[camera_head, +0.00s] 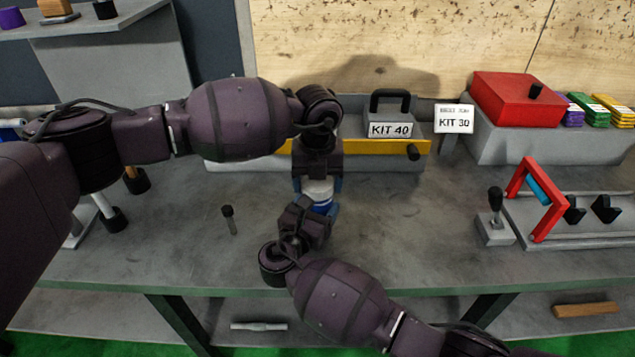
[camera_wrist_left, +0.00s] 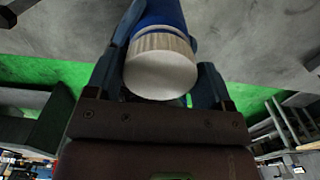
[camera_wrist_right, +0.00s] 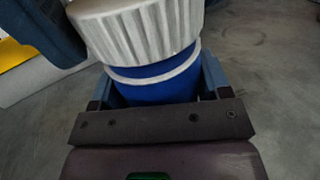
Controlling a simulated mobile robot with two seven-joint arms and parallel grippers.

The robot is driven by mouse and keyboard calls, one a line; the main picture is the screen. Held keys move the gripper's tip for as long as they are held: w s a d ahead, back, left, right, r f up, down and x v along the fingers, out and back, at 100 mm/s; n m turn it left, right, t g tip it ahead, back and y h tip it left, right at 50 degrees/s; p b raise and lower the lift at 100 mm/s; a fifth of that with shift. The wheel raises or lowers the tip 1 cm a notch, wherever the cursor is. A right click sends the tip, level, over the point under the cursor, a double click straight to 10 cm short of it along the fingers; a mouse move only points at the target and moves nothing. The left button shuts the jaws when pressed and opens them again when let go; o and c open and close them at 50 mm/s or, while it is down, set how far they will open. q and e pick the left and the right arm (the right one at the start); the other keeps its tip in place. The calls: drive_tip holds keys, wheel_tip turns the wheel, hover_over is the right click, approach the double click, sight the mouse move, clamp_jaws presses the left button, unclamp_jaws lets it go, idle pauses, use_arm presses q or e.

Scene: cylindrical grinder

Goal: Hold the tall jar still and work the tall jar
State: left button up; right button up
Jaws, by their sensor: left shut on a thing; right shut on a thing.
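The tall jar has a blue body and a white ribbed lid (camera_head: 318,188). It is held between my two grippers near the middle of the bench, mostly hidden by them in the head view. My left gripper (camera_head: 318,182) comes from above and is shut on the jar at its white lid, which faces the left wrist view (camera_wrist_left: 160,72). My right gripper (camera_head: 318,212) comes from the front and is shut on the blue body (camera_wrist_right: 158,88) just below the lid. The right wrist view shows the ribbed lid tilted slightly. The jar's base is hidden.
A grey block labelled KIT 40 (camera_head: 390,108) stands behind the jar, and a red box (camera_head: 515,98) at the back right. A red-framed fixture (camera_head: 530,200) and a small lever (camera_head: 495,215) are on the right. A dark-headed pin (camera_head: 229,218) lies left of the jar.

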sight(318, 182)
use_arm(q)
drive_tip(key=shift+r, duration=0.65)
drive_tip(key=shift+r, duration=0.25)
drive_tip(key=shift+r, duration=1.95)
use_arm(e)
drive_tip(key=o, duration=1.8)
